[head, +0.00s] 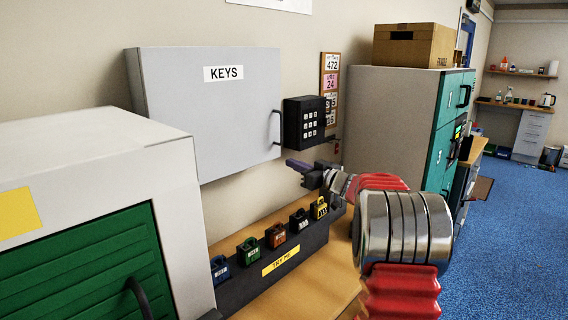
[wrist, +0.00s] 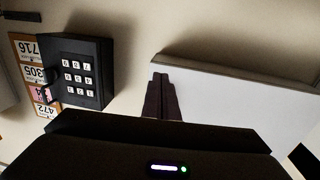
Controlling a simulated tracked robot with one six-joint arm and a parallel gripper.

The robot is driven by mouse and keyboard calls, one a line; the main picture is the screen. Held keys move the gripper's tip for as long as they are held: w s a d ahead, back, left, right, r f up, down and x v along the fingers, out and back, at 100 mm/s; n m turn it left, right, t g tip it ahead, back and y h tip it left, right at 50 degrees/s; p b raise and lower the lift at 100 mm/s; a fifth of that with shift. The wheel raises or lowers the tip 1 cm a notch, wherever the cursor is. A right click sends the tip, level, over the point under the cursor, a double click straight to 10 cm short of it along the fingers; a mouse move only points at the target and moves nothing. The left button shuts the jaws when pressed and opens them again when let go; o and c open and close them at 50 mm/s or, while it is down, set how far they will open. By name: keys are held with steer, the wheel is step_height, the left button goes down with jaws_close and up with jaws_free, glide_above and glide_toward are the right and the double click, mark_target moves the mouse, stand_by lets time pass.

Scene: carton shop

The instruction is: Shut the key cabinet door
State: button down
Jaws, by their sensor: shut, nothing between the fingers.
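The key cabinet is a grey wall box at the left of the head view. Its grey door (head: 215,115) carries a KEYS label (head: 223,73) and a dark bar handle (head: 277,128) near its right edge. The door looks flush with the box, with no gap that I can see. My gripper (head: 291,164) is shut and empty, just below and right of the door's lower right corner. In the wrist view, my fingertips (wrist: 160,77) overlap the edge of the pale door (wrist: 220,95). I cannot tell whether they touch it. The handle is not visible there.
A black keypad (head: 304,123) is on the wall right of the cabinet. Below is a dark rack (head: 275,268) with several coloured padlocks on a wooden bench. A white cabinet with a green shutter (head: 90,265) stands close at left. Tall teal-fronted lockers (head: 395,110) stand beyond.

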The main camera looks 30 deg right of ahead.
steer(key=d+v, duration=0.1)
steer(key=v, duration=0.7)
steer(key=shift+w, duration=0.15)
steer(key=shift+a+f, duration=0.15)
